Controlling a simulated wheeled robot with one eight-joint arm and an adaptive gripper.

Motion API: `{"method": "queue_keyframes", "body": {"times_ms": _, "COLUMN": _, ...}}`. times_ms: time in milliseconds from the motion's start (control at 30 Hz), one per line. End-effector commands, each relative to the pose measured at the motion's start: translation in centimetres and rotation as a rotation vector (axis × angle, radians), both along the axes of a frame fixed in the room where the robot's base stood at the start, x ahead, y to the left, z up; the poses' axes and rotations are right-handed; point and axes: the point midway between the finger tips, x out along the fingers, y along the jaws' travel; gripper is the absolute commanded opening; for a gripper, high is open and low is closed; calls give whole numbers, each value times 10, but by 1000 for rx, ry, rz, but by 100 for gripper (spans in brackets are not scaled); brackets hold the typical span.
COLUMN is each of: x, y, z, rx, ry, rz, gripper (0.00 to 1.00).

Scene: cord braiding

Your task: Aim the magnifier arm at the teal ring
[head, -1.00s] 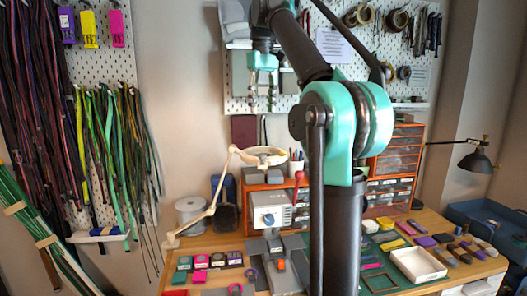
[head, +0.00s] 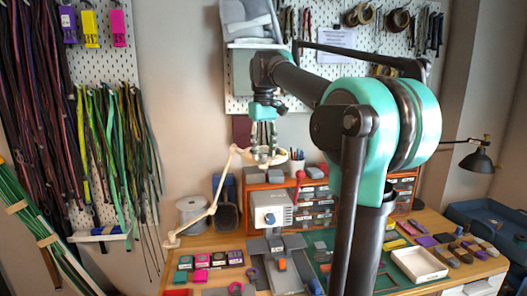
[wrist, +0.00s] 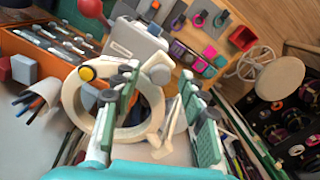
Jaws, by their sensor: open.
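The cream magnifier arm (head: 222,188) stands at the left rear of the bench, clamped near its left edge. Its ring-shaped head (head: 283,158) is partly hidden behind my gripper (head: 263,145) in the head view. In the wrist view the magnifier head (wrist: 72,100) is large and close, with a yellow knob on its rim. My gripper (wrist: 158,115) is open, its two green-padded fingers apart and overlapping the head in the picture. I cannot tell whether they touch it.
A grey-white boxy device (head: 272,212) stands just below the magnifier head. Orange drawers (head: 310,222) stand behind. Small coloured blocks (head: 202,260) cover the bench front, and a white tray (head: 418,263) is at right.

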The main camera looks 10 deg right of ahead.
Motion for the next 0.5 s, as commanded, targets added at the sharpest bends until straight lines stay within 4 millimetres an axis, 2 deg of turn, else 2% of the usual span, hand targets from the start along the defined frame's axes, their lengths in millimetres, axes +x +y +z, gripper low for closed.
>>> {"method": "queue_keyframes", "body": {"times_ms": 267, "x": 0, "y": 0, "z": -2, "rx": 0, "ry": 0, "rz": 0, "gripper": 43}}
{"method": "queue_keyframes", "body": {"times_ms": 500, "x": 0, "y": 0, "z": -1, "rx": 0, "ry": 0, "rz": 0, "gripper": 14}}
